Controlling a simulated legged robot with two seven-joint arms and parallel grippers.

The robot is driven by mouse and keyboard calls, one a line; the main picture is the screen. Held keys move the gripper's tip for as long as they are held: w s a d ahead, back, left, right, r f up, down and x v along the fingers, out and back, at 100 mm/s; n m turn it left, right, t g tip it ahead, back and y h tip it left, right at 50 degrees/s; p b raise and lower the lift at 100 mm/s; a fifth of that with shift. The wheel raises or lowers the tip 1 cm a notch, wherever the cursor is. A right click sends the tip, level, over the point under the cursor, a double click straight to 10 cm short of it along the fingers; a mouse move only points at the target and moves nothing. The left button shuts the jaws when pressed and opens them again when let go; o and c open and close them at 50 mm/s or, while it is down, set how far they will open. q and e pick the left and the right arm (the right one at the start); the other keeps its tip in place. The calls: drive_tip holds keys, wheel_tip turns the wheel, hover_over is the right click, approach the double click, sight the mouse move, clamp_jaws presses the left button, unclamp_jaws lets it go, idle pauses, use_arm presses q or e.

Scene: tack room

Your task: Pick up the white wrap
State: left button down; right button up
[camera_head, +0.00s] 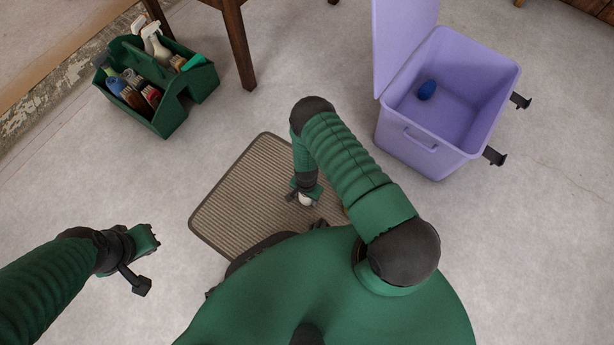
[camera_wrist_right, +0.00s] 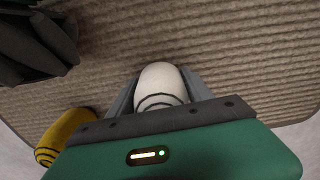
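The white wrap (camera_wrist_right: 160,86) is a rounded white roll with dark curved lines on its end. It is also visible in the head view (camera_head: 305,200), over the ribbed brown mat (camera_head: 232,205). My right gripper (camera_wrist_right: 160,95) points down at the mat, with a grey finger on each side of the white wrap. The frames do not show clearly whether the fingers press on it or whether it is off the mat. My left gripper (camera_head: 150,262) is open and empty over the floor left of the mat.
A yellow wrap (camera_wrist_right: 66,136) lies beside the white one, with dark items (camera_wrist_right: 38,48) near it. A green caddy of bottles and brushes (camera_head: 168,118) stands upper left. A purple lidded bin (camera_head: 425,150) with a blue roll (camera_head: 427,90) inside stands upper right.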

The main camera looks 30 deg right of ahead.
drive_tip(key=c, duration=0.9)
